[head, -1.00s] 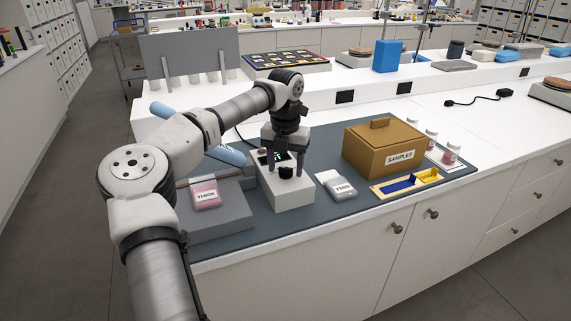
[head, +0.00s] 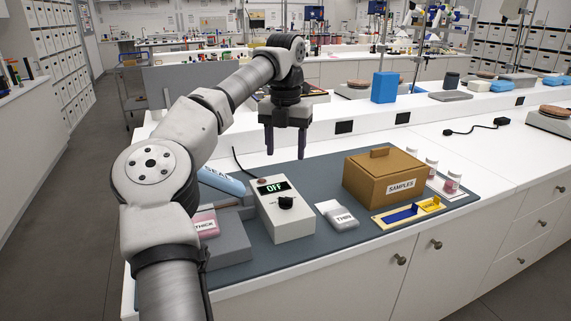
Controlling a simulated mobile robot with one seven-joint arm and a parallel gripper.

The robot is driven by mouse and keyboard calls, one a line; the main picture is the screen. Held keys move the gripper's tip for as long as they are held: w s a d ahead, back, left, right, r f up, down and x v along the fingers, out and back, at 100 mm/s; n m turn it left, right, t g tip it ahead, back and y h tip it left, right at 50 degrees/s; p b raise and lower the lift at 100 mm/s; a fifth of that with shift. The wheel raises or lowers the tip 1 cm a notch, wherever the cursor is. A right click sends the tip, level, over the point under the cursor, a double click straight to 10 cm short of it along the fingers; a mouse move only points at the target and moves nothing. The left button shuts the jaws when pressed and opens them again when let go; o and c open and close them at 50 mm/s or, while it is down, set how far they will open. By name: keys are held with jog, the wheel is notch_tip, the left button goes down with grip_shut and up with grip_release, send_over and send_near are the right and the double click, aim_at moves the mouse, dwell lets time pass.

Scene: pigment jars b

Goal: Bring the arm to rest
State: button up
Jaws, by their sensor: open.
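My gripper (head: 285,153) hangs from my raised arm in the head view, pointing down. Its two dark fingers are apart with nothing between them. It is above the back of the grey mat (head: 320,231), behind and clear of a white control box (head: 290,222). The box has a black knob (head: 286,202) and a display (head: 273,188) reading OFF. My arm hides part of the left side of the bench.
Left of the box are a grey sealer (head: 229,246), its blue part (head: 221,181) and a pink THICK pouch (head: 206,224). Right are a THIN pouch (head: 336,214), a brown SAMPLES box (head: 384,178), a yellow-and-blue tray (head: 403,216) and small jars (head: 452,183).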

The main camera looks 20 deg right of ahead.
jog(key=shift+r, duration=0.3)
